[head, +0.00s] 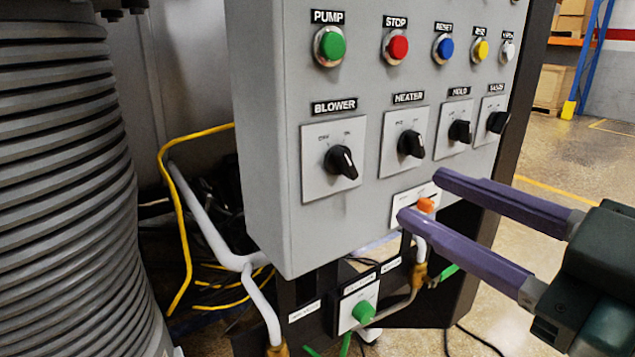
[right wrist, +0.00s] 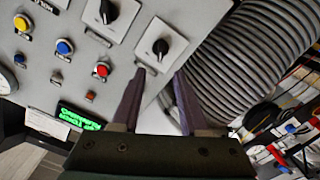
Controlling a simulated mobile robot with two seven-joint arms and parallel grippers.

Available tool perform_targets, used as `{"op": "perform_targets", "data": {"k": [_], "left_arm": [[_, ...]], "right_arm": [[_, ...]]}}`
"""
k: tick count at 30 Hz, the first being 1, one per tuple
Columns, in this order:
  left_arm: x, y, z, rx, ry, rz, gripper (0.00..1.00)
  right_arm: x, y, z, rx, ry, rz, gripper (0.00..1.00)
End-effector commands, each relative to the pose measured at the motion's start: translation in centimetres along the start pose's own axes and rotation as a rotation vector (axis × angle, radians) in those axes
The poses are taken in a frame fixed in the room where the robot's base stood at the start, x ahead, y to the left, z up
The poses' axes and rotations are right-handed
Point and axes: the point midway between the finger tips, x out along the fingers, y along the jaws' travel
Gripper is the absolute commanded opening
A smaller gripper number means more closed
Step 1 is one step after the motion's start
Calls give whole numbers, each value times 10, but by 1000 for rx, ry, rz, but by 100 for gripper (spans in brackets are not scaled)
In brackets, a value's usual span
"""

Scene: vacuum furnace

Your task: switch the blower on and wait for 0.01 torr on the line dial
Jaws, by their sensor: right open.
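The BLOWER knob (head: 341,162) is a black rotary switch with a white mark on a pale plate, lower left on the grey control panel (head: 270,100). Whether it points to on or off I cannot tell. My right gripper (head: 422,195), with purple fingers, is open and empty, below and right of the knob in the head view. In the right wrist view (right wrist: 160,73) the panel appears upside down, and a black knob, apparently BLOWER (right wrist: 160,48), shows just beyond and between the fingertips, apart from them. A dial edge (right wrist: 5,80) is cut off at left, unreadable. My left gripper is not in view.
The HEATER knob (head: 411,144) sits right of BLOWER, with the green PUMP button (head: 330,46) above. A ribbed grey column (head: 60,180) stands left. Below the panel are pipes and a green valve knob (head: 363,312). A green display (right wrist: 78,118) shows in the wrist view.

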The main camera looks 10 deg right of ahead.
Motion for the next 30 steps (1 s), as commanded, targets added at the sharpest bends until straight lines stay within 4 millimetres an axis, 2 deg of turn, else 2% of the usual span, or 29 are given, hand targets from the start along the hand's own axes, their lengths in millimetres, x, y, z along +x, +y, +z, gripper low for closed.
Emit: {"op": "perform_targets", "data": {"k": [1, 5, 8, 21, 30], "left_arm": [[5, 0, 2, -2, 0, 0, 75], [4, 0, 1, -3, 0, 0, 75], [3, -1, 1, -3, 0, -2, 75], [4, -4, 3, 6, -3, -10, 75], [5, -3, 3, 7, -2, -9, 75]], "right_arm": [[0, -2, 4, -3, 7, 4, 44], [6, 0, 2, -6, 13, 9, 44], [17, 1, 1, -5, 14, 10, 44], [86, 1, 1, -5, 12, 8, 44], [100, 0, 1, -6, 10, 6, 44]]}}
